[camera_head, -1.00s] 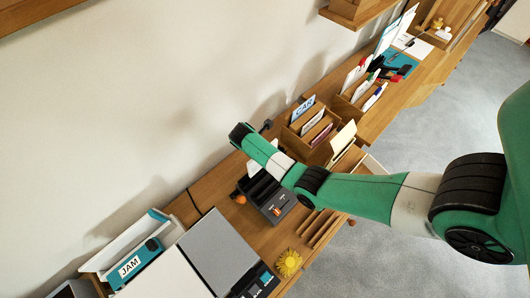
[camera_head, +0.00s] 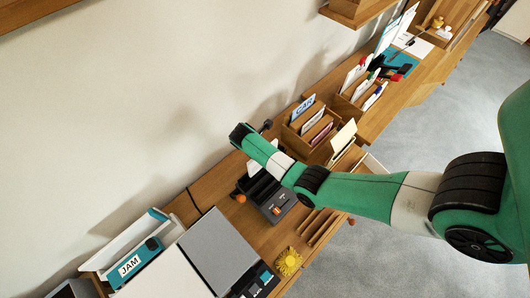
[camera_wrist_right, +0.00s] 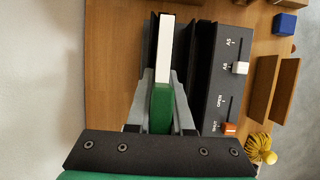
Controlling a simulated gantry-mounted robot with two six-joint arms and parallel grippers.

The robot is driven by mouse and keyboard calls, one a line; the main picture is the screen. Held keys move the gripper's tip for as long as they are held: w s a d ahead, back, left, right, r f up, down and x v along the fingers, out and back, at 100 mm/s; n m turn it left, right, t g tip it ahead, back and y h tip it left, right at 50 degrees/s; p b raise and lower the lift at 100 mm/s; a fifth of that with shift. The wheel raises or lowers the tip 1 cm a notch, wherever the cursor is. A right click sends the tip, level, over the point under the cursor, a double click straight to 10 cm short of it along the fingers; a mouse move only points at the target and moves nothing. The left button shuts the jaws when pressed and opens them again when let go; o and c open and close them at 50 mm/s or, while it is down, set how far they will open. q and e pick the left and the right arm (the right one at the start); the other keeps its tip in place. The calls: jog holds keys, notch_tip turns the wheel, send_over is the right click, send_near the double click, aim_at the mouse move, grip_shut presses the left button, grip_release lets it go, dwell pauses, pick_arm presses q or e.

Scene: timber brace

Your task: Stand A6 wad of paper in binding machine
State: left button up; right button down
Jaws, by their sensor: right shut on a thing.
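The black binding machine (camera_head: 280,205) stands on the wooden desk beneath my right arm in the head view. In the right wrist view the machine (camera_wrist_right: 212,85) shows A5, A6, OPEN and SHUT marks, a white slider (camera_wrist_right: 239,68) near A6 and an orange slider (camera_wrist_right: 230,128) near SHUT. My right gripper (camera_wrist_right: 163,88) is shut on the wad of paper (camera_wrist_right: 165,50), a narrow block seen edge-on, white at its far part and green between the fingers. The wad lies between dark upright plates of the machine. Whether it touches the bottom is hidden. My left gripper is not in view.
A grey-topped device (camera_head: 218,250) and a JAM folder (camera_head: 137,262) stand left of the machine. A yellow spiky object (camera_head: 288,262) lies near the front edge. Wooden file holders (camera_head: 297,140) stand farther along the desk. The wall is close behind.

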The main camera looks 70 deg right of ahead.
jog(key=shift+f+b, duration=1.85)
jog(key=shift+f, duration=0.6)
jog(key=c, duration=1.3)
grip_release()
jog(key=shift+f, duration=0.1)
jog(key=o, duration=0.6)
jog(key=o, duration=0.5)
jog(key=shift+c, duration=0.2)
notch_tip(320, 180, up, 8)
jog(key=p, duration=0.8)
